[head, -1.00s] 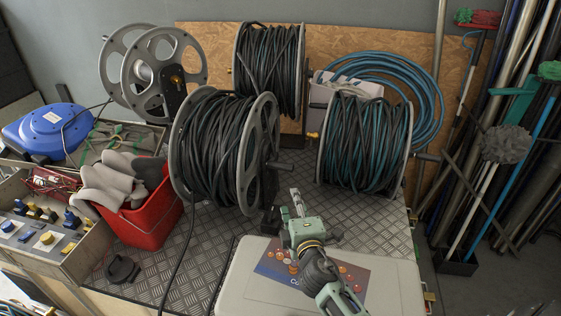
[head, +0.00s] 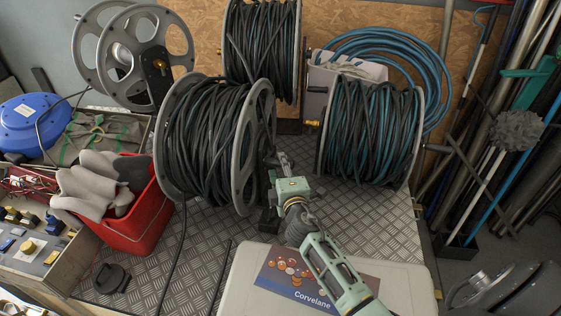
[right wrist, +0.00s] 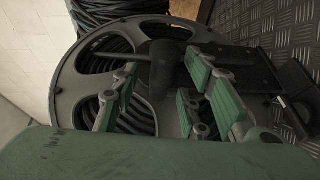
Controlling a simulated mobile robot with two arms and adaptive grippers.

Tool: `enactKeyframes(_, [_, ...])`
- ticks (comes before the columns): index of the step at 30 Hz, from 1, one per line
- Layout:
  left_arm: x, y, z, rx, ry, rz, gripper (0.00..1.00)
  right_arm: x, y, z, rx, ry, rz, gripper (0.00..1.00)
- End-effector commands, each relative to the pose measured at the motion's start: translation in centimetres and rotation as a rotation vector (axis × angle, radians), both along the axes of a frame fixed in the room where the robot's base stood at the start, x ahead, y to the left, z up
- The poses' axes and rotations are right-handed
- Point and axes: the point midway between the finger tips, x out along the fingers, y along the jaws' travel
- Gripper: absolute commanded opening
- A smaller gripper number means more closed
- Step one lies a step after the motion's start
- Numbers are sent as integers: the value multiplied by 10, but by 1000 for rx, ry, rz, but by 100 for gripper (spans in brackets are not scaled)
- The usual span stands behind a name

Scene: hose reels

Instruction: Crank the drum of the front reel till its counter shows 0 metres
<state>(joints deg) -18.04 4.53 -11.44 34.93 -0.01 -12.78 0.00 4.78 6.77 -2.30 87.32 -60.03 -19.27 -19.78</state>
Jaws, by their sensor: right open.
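The front reel (head: 205,145) stands on the metal deck, its grey-flanged drum wound with dark hose. Its right flange and spokes also fill much of the right wrist view (right wrist: 68,105). My right gripper (head: 281,161) is at the right side of this reel, by its crank. In the right wrist view the dark crank handle (right wrist: 166,70) lies between the open green-padded fingers (right wrist: 163,88); I cannot tell whether they touch it. A black block (head: 268,221) sits at the reel's foot. No counter reading is legible. My left gripper is not in view.
A hose reel (head: 262,50) stands behind, another (head: 372,135) to the right, and an empty reel (head: 135,50) back left. A red bin (head: 135,225) with gloves stands left. A pale case (head: 245,285) lies under my right arm. The chequered deck (head: 370,215) right of the gripper is clear.

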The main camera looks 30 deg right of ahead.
Motion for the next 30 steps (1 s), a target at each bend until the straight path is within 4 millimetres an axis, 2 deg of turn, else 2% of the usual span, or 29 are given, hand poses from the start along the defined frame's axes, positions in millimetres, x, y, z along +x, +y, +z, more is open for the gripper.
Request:
enactKeyframes(3, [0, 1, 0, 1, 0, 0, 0, 14, -4, -1, -1, 0, -1, 40])
enactKeyframes(6, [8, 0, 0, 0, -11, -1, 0, 20, -5, -2, 0, 0, 0, 40])
enactKeyframes(12, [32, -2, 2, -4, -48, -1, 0, 23, -6, -2, 1, 0, 1, 40])
enactKeyframes(16, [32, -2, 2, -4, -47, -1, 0, 23, -6, -2, 1, 0, 0, 39])
enactKeyframes(24, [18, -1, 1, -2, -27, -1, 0, 22, -6, -3, 0, 0, 0, 16])
enactKeyframes(30, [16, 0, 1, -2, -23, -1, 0, 22, -6, -3, 1, 0, 0, 0])
